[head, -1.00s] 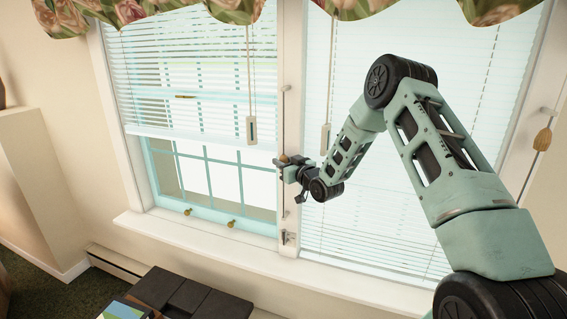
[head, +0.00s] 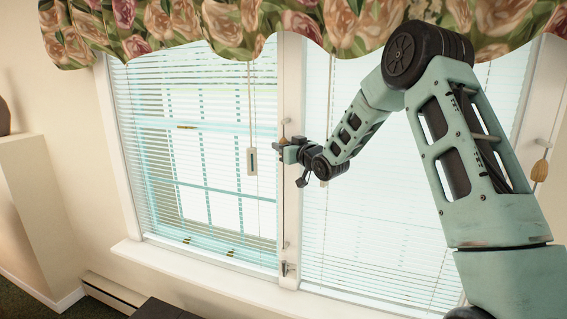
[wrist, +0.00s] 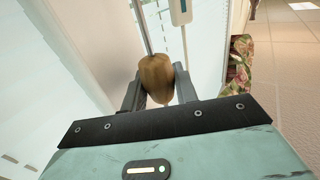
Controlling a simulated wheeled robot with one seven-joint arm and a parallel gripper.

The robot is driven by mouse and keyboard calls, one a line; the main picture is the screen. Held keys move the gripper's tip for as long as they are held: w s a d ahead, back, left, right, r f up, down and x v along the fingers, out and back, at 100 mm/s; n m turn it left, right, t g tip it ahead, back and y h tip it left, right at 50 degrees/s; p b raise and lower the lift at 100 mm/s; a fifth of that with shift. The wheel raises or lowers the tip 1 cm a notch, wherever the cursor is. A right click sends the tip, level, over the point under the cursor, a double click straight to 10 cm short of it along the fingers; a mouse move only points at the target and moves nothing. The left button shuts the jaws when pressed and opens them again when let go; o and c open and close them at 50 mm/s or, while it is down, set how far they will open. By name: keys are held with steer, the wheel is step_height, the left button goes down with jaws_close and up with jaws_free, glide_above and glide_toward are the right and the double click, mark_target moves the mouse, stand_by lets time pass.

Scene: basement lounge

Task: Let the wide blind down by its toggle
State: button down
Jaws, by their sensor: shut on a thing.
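The blind on the left window (head: 200,150) hangs with its slats spread down close to the sill. A brown wooden toggle (wrist: 157,76) on a thin cord is between the fingers of my gripper (head: 283,144), beside the post between the two windows. In the wrist view my gripper (wrist: 158,92) is shut on the toggle, one finger on each side. In the head view the toggle is small and partly hidden by the gripper.
The right window's blind (head: 385,225) is down behind my arm. Another toggle (head: 540,170) hangs at the far right. A pale cord tag (head: 252,161) hangs before the left blind. A cleat (head: 288,268) sits low on the post. A floral valance (head: 200,22) runs above.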

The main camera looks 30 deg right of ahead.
steer(key=shift+r, duration=0.85)
steer(key=shift+r, duration=0.1)
steer(key=c, duration=1.4)
jaws_free()
steer(key=shift+o, duration=0.2)
steer(key=shift+s, duration=0.1)
steer(key=shift+s+f, duration=0.2)
steer(key=shift+s, duration=0.15)
steer(key=s+d+b, duration=0.1)
steer(key=s+b, duration=0.5)
steer(key=s, duration=1)
steer(key=shift+s+d, duration=0.15)
steer(key=shift+s, duration=0.05)
steer(key=shift+r, duration=0.1)
